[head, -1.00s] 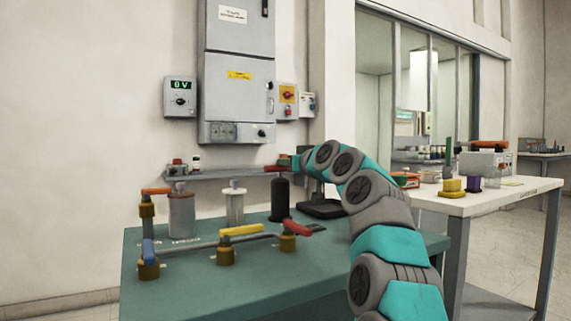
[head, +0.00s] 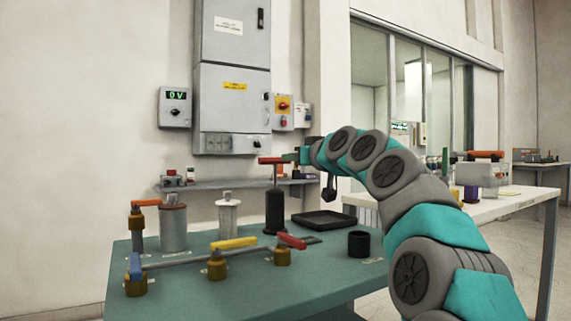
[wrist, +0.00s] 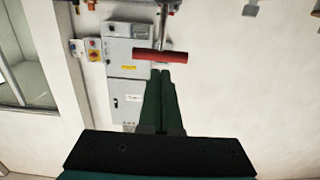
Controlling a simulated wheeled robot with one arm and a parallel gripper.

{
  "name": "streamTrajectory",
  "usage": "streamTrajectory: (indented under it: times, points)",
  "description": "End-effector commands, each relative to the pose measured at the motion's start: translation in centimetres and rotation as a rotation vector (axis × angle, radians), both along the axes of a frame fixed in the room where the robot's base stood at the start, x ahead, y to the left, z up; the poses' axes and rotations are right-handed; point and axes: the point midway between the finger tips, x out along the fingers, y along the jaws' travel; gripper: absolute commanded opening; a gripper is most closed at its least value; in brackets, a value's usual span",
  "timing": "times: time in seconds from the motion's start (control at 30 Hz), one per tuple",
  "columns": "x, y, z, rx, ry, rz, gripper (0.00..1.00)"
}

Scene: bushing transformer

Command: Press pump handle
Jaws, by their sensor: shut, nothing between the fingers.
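The pump (head: 274,212) is a black upright cylinder on the green table in the head view. A thin rod rises from its top to a red crossbar handle (head: 272,160), which stands clear above the body. In the wrist view the red handle (wrist: 160,55) lies across the picture just beyond my fingertips. My gripper (head: 291,157) is at the right end of the handle in the head view, at about its height. In the wrist view my gripper (wrist: 161,73) has its fingers together and empty. I cannot tell whether the tips touch the handle.
Pipes with a yellow valve lever (head: 233,244) and a red valve lever (head: 291,241) are left of and in front of the pump. A black tray (head: 323,220) and a black cup (head: 358,244) stand to its right. A grey shelf (head: 230,185) runs behind along the wall.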

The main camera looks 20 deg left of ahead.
Motion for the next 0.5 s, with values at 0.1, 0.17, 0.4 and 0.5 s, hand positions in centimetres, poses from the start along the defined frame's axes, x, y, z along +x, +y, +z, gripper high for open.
streamTrajectory:
  times: [0.1,0.17,0.4,0.5]
  points:
    - [-1.0,-1.2,0.2,0.003,-0.003,0.000,0.00]
    - [-1.4,-1.6,0.2,0.002,-0.002,0.000,0.00]
    - [-2.9,-3.4,0.3,0.001,-0.002,0.000,0.00]
    - [-3.2,-3.7,0.2,-0.001,0.000,0.001,0.00]
